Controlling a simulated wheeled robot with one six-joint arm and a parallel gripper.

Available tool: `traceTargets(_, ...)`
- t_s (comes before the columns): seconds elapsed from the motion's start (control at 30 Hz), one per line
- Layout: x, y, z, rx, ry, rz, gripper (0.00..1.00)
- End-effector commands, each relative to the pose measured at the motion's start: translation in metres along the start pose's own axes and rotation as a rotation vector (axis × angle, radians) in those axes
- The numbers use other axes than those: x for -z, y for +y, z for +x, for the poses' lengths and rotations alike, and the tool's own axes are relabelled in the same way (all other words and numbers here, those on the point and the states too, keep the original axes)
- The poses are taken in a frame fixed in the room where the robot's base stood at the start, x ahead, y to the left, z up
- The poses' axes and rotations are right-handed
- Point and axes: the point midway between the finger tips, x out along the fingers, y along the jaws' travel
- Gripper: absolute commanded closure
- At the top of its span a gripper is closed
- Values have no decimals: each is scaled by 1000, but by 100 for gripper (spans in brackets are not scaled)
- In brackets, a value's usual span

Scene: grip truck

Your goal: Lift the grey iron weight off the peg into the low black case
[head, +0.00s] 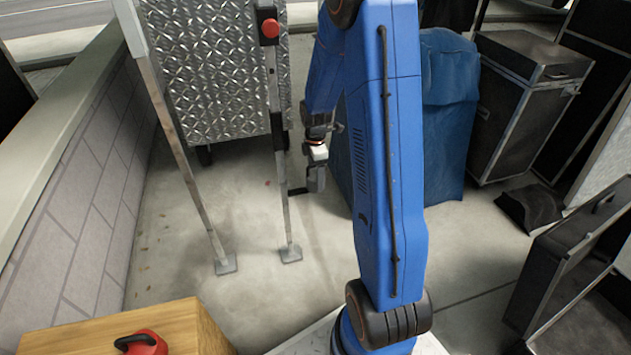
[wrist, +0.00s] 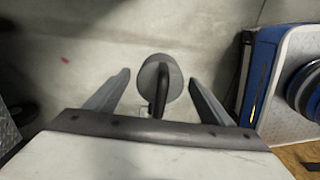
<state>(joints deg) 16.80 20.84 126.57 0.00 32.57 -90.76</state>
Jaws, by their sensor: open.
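The grey iron weight (wrist: 174,84) shows in the wrist view as a round grey body with a dark loop handle facing me. It sits between the two spread fingers of my gripper (wrist: 160,78), with a gap on each side. In the head view my gripper (head: 313,178) hangs beside a thin metal post; I cannot clearly tell the weight from the fingers there. The peg cannot be made out in either view. A low black case (head: 553,268) stands at the lower right of the head view, partly cut off by the frame.
A diamond-plate panel (head: 215,70) and metal posts (head: 283,170) with a red knob (head: 269,28) stand behind my gripper. A red object (head: 142,344) sits on a wooden box (head: 190,325). A tall black case (head: 510,110) stands beside a blue cloth-covered object (head: 447,130). Bare concrete floor lies between.

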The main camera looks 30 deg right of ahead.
Motion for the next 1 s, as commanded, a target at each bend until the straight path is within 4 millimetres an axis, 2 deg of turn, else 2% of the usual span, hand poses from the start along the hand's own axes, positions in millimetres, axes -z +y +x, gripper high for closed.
traceTargets(0.17,0,0,0,0,0,0,27)
traceTargets(0.47,0,0,0,0,0,0,99)
traceTargets(0.77,0,1,-3,-3,0,0,100)
traceTargets(1.0,0,1,-24,-5,0,0,100)
